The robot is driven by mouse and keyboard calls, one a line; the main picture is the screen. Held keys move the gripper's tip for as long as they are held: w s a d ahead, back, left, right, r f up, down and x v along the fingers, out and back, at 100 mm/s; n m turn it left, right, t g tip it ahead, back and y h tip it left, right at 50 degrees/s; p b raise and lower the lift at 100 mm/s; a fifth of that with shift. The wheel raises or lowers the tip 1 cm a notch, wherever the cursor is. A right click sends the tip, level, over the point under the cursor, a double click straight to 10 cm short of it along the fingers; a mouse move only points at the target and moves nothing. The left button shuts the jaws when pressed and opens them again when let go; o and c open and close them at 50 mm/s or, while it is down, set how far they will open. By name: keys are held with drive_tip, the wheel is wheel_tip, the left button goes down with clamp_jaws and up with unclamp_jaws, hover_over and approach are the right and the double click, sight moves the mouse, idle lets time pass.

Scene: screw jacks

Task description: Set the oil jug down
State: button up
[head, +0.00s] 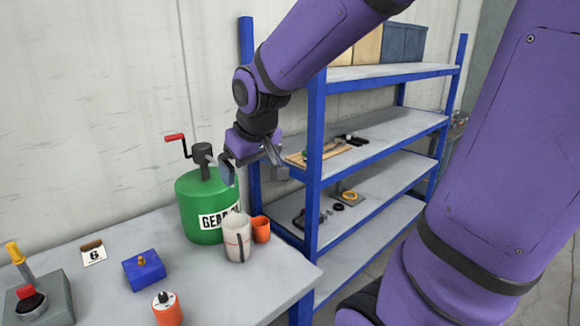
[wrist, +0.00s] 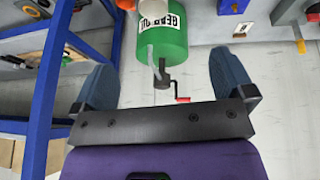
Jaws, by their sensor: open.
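The oil jug (head: 237,240), a pale, open-topped jug with a dark strip down its side, stands upright on the grey bench (head: 205,295). It is in front of the green gear oil drum (head: 200,208) and close beside an orange cup (head: 261,230). My gripper (head: 250,164) is above and behind the jug, apart from it, beside the drum's pump. Its jaws are spread and empty. In the wrist view the gripper (wrist: 166,72) shows two wide-apart fingers, with the drum (wrist: 160,40) and its pump beyond them. Nothing is held.
A blue-framed shelf (head: 316,150) stands right of the bench, close to my gripper. The pump's red-handled crank (head: 175,138) sticks up at the left. A blue block (head: 145,270), an orange can (head: 167,308) and a number card (head: 93,253) occupy the bench. Its front right corner is clear.

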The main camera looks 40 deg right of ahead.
drive_tip(key=s+a+r, duration=0.1)
drive_tip(key=s+r, duration=0.1)
drive_tip(key=s, duration=0.5)
drive_tip(key=s+a+r+y, duration=0.1)
drive_tip(key=s+r, duration=0.2)
drive_tip(key=s, duration=0.5)
drive_tip(key=shift+s+a+r+t, duration=0.15)
drive_tip(key=shift+a+r+t, duration=0.15)
drive_tip(key=shift+a, duration=0.1)
